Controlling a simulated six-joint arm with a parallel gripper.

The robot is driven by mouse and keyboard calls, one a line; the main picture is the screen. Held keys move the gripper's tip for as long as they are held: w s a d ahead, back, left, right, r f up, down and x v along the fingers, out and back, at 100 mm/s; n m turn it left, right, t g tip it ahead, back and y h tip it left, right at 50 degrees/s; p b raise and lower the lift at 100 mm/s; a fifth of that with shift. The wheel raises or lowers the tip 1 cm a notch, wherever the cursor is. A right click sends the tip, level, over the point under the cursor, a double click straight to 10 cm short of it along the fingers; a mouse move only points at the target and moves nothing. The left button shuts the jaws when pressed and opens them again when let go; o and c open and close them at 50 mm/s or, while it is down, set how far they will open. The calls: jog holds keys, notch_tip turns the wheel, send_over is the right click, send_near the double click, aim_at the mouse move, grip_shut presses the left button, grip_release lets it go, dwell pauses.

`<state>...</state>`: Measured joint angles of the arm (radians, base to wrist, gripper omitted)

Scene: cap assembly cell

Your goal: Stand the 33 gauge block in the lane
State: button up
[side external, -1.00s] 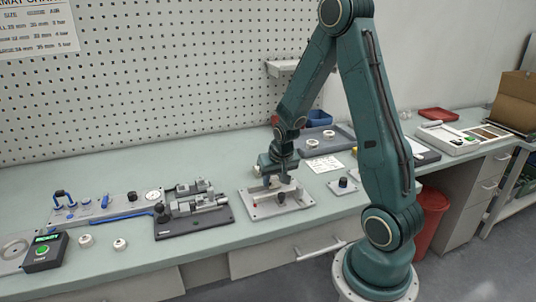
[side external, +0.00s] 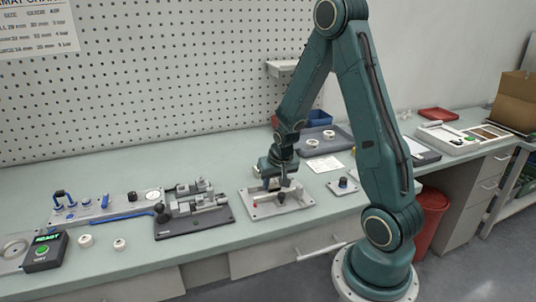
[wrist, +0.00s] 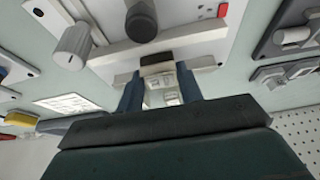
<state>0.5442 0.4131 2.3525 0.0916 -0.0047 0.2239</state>
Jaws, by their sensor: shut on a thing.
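My gripper (side external: 274,184) is low over the grey fixture plate (side external: 296,206) at the middle of the bench. In the wrist view, my gripper's two blue fingers (wrist: 160,92) are shut on a small pale block (wrist: 163,97), which I take for the gauge block; its marking is too small to read. A dark brown piece (wrist: 157,58) lies just beyond the block, close to a pale bar on the fixture (wrist: 196,44). The lane is not clearly distinguishable, and I cannot tell whether the block touches the plate.
A clamp unit (side external: 190,222) on a dark base stands left of the fixture. A grey tray (side external: 335,135) with white rings is behind. Two white rings (side external: 120,244) lie at the front left.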

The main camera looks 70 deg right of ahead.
jog(key=shift+f, duration=0.5)
dwell(0.5)
jog(key=o, duration=1.3)
jog(key=shift+r, duration=0.1)
jog(key=shift+v, duration=6.8)
jog(key=shift+a, duration=0.1)
